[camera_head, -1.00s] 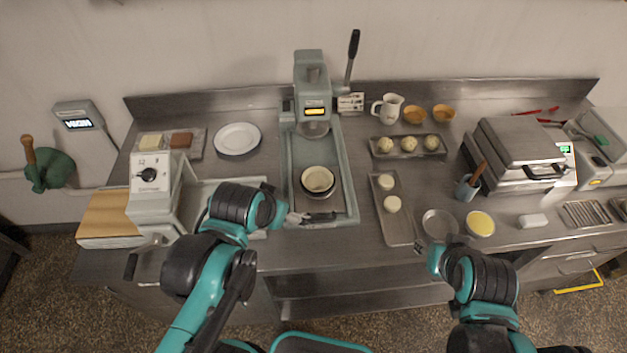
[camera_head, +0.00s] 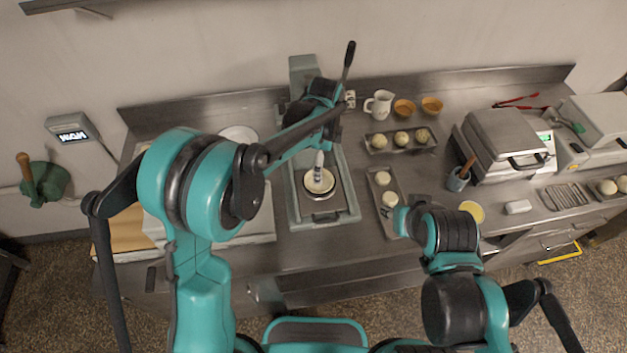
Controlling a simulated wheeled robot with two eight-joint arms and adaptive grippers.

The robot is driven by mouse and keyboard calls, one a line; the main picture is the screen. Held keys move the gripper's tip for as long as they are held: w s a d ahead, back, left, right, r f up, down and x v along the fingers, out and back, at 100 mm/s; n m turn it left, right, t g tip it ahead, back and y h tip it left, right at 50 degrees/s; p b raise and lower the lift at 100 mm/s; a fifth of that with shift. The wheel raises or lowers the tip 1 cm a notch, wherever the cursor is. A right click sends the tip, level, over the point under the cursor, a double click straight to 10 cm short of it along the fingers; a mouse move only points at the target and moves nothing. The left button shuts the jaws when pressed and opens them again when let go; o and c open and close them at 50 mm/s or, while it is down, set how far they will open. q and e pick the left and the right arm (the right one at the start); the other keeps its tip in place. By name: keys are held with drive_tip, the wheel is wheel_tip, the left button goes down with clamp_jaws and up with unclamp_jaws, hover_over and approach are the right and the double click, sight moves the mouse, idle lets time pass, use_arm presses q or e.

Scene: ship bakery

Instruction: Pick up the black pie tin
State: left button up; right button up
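The black pie tin (camera_head: 323,196) sits on the tray of the green press (camera_head: 351,200), with pale dough inside its dark rim. My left arm reaches over the counter from the left and its gripper (camera_head: 318,177) points down over the tin. The fingertips appear at or just above the dough; contact and finger spacing are unclear. My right gripper (camera_head: 396,221) is low near the front counter edge, by the narrow tray with dough balls. Its fingers are too small and partly hidden to read.
The press lever (camera_head: 348,66) rises behind my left arm. A narrow tray (camera_head: 388,220) and a tray of dough balls (camera_head: 378,150) lie right of the press. A white jug (camera_head: 380,103), orange bowls (camera_head: 404,107) and a waffle iron (camera_head: 505,138) stand farther right.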

use_arm(q)
drive_tip(key=f, duration=0.2)
drive_tip(key=f+b, duration=0.1)
drive_tip(key=f, duration=0.4)
drive_tip(key=shift+s+a+b, duration=0.25)
drive_tip(key=shift+a+b, duration=0.1)
drive_tip(key=shift+a, duration=0.05)
drive_tip(key=shift+f, duration=0.35)
drive_tip(key=c, duration=1)
